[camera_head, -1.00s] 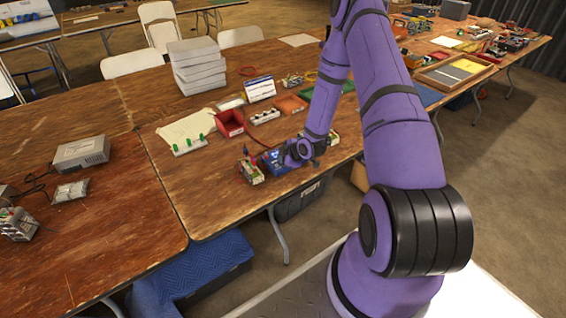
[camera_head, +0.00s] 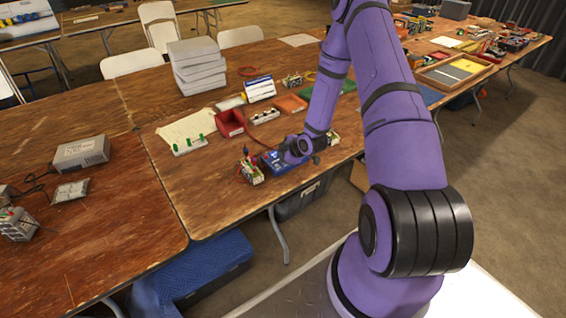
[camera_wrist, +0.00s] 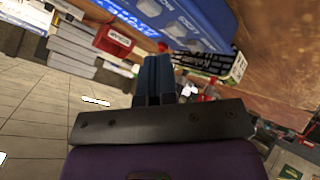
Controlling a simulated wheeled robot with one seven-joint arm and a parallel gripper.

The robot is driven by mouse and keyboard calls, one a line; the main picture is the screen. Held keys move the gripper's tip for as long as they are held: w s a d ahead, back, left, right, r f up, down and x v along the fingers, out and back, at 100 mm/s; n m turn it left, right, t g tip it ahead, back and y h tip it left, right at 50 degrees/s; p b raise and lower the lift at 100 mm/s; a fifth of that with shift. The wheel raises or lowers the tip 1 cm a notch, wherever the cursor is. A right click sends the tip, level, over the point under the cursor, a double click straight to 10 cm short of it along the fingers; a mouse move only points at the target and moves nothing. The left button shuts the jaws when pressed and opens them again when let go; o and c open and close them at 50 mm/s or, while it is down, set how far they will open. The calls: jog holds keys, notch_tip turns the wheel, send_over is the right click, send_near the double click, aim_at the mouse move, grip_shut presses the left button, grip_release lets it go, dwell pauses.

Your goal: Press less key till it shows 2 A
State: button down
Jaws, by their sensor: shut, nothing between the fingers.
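The blue charger (camera_head: 275,165) sits near the front edge of the wooden table, partly hidden by my wrist. In the head view my gripper is hidden by my wrist.
A battery pack (camera_head: 250,172) stands left of the charger. A red bin (camera_head: 230,123) and a board with green pieces (camera_head: 188,145) lie behind it. A grey power supply (camera_head: 81,153) is on the left. Bare tabletop lies between.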

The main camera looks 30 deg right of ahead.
jog(key=shift+r, duration=2.45)
